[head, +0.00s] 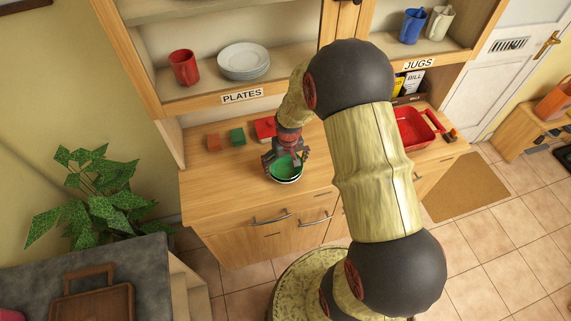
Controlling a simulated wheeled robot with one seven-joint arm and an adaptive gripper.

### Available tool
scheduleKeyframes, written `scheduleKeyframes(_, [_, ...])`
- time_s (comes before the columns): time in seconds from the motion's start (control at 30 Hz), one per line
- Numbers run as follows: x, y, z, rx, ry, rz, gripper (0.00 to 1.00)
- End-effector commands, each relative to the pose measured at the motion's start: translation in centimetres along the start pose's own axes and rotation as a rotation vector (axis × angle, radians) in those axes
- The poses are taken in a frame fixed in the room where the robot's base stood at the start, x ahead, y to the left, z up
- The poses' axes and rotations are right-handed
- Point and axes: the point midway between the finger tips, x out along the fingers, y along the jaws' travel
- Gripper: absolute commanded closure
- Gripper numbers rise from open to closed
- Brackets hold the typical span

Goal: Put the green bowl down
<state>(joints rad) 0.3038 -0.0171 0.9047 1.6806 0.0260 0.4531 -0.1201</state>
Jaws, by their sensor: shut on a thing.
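The green bowl (286,171) is at the front part of the wooden dresser top (225,186), below the plates shelf. Its inside shows green, with a pale band and a dark edge along its near side. My gripper (284,161) points down at the bowl and is shut on its far side. The fingertips are small and partly lost against the bowl. I cannot tell whether the bowl touches the wood or is held just above it.
A red tray (414,128) lies to the right, partly behind my arm. White plates (243,61) and a red mug (183,67) stand on the shelf above. The left of the top is clear.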

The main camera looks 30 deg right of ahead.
Motion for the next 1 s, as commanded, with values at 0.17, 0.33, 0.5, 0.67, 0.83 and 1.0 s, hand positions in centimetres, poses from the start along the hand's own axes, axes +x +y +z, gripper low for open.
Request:
scheduleKeyframes(0.17, [0.2,0.0,0.0,0.0,0.0,0.0,0.04])
scheduleKeyframes(0.33, [0.2,0.0,0.0,0.0,0.0,0.0,0.0])
scheduleKeyframes(0.5, [0.2,0.0,0.0,0.0,0.0,0.0,0.0])
scheduleKeyframes(0.67, [-0.4,0.0,-0.1,0.0,0.001,0.0,0.0])
scheduleKeyframes(0.83, [-2.6,0.0,-0.3,0.0,0.005,0.0,0.0])
scheduleKeyframes(1.0, [-6.4,0.0,-0.3,0.0,0.005,0.0,0.0])
